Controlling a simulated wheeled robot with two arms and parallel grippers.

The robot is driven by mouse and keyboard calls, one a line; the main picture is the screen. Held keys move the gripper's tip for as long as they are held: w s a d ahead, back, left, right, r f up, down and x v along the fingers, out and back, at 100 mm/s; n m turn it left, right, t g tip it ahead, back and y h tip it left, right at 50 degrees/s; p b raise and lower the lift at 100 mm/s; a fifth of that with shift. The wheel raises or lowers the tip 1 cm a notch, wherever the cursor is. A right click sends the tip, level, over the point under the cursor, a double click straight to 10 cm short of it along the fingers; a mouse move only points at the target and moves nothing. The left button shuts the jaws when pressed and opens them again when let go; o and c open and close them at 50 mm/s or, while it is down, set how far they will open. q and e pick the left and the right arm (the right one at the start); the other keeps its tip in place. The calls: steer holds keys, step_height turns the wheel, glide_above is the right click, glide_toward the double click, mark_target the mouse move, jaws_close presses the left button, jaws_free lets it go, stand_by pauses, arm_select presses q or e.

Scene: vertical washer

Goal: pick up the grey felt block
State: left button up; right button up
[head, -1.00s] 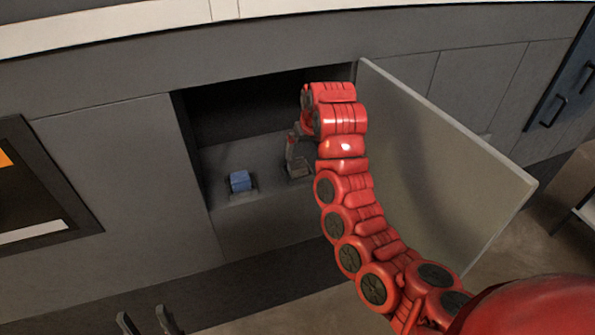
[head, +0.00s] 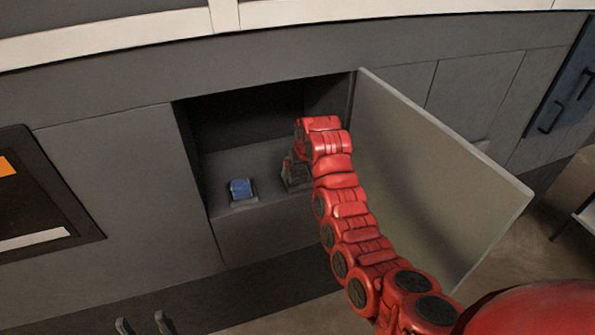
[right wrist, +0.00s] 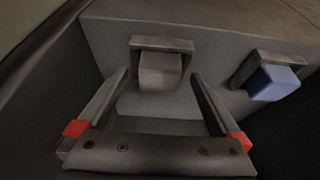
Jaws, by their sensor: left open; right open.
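The grey felt block (right wrist: 160,72) sits in a dark grey holder on the shelf inside the open cabinet, seen in the right wrist view. My right gripper (right wrist: 159,84) is open, with its two fingertips on either side of the block and a gap on each side. In the head view my right gripper (head: 296,172) is inside the cabinet opening, and it and my red arm largely hide the grey block. My left gripper (head: 141,321) is open and empty at the bottom left of the head view, below the cabinet front.
A blue block (head: 241,187) sits in a similar holder left of my right gripper; it also shows at right in the right wrist view (right wrist: 274,82). The open cabinet door (head: 440,180) stands right of my arm.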

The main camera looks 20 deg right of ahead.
steer(key=shift+x, duration=0.8)
steer(key=c, duration=1.4)
steer(key=shift+o, duration=0.2)
steer(key=shift+r, duration=0.1)
